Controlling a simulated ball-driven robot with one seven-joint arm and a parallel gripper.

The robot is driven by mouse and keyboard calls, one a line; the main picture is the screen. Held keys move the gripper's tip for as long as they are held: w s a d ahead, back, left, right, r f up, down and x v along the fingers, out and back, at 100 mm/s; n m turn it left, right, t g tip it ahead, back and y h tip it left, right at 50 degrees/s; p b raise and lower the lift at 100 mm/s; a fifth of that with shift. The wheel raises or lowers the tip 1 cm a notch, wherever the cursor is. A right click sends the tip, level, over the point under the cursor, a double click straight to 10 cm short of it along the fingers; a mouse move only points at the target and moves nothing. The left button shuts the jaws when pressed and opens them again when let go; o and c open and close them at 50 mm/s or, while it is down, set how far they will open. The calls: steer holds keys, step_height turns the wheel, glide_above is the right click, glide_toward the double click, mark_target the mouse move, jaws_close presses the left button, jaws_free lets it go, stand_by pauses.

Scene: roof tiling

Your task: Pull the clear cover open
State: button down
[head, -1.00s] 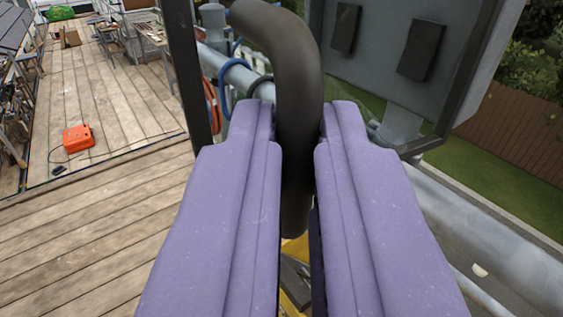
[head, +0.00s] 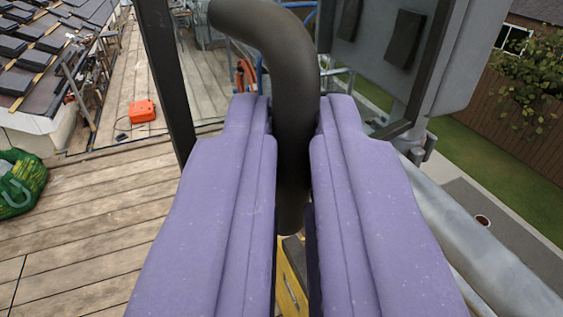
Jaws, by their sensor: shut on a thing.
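My gripper (head: 290,150), with two purple fingers, is shut on a thick dark curved handle (head: 272,50). The handle runs down between the fingers and bends to the upper left. A dark frame bar (head: 165,75) stands left of the handle, and another dark frame edge shows on the right; they look like the cover's frame, with the view passing through between them. The clear pane itself is hard to make out. A grey box (head: 465,50) with dark rectangular pads stands behind at the upper right. The handle's lower end is partly hidden between the fingers.
Wooden deck boards (head: 90,225) spread on the left, mostly clear. A green bag (head: 20,183) lies at the left edge and an orange case (head: 142,111) farther back. A grey scaffold pipe (head: 470,250) runs along the right. Roof tiles (head: 45,45) show at upper left.

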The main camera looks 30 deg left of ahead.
steer(key=shift+r, duration=0.1)
steer(key=c, duration=1.3)
jaws_free()
steer(key=shift+w, duration=0.15)
steer(key=shift+o, duration=0.7)
steer(key=shift+w, duration=0.25)
steer(key=shift+s, duration=0.25)
steer(key=b+v, duration=0.1)
steer(key=v, duration=0.6)
steer(key=shift+s+d, duration=0.2)
steer(key=shift+d, duration=0.05)
